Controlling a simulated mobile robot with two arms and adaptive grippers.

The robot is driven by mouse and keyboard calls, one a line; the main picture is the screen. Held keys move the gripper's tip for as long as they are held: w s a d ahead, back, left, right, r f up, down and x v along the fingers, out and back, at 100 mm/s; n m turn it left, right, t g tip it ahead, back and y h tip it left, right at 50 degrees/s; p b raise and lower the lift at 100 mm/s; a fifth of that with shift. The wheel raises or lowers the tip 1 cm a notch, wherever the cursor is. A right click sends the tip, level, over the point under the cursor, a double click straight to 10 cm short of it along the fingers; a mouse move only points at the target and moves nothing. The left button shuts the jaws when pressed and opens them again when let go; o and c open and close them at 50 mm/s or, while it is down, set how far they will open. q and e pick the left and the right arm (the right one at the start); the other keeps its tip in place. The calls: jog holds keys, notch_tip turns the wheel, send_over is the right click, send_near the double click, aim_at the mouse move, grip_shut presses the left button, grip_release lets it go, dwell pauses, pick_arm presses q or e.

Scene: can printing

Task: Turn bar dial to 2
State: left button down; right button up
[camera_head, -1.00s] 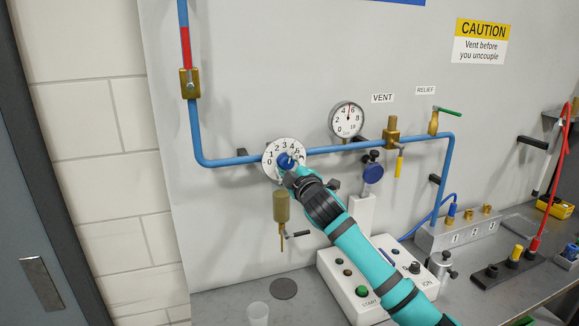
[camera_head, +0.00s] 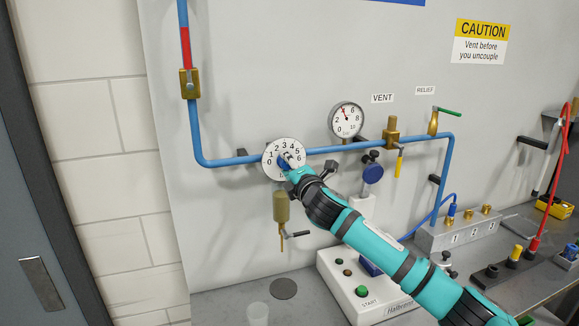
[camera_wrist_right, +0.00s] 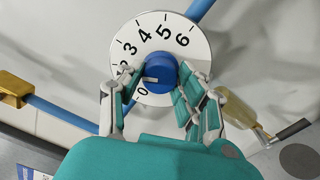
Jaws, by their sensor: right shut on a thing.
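The bar dial (camera_head: 271,148) is a round white plate numbered 0 to 6, mounted on the blue pipe. In the right wrist view its plate (camera_wrist_right: 195,58) carries a blue knob (camera_wrist_right: 162,70) with a pale pointer mark. The mark faces left, between 0 and 2, roughly toward 1; a finger hides part of that side. My right gripper (camera_head: 290,161) is at the dial, and its fingers (camera_wrist_right: 156,84) are shut on the knob from both sides. The pressure gauge (camera_head: 346,120) above right has its needle near 4. My left gripper is out of view.
The blue pipe (camera_head: 230,160) runs along the wall past the vent valve (camera_head: 391,130) and relief valve (camera_head: 434,123). A brass part (camera_head: 281,207) hangs below the dial. A control box (camera_head: 341,285) with a green start button stands under my right arm.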

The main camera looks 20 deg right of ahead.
jog(key=shift+f+n, duration=0.25)
jog(key=shift+n, duration=0.05)
jog(key=o, duration=1.2)
jog(key=shift+r, duration=0.15)
jog(key=shift+c, duration=0.2)
jog(key=s, duration=1.2)
jog(key=shift+d, duration=0.25)
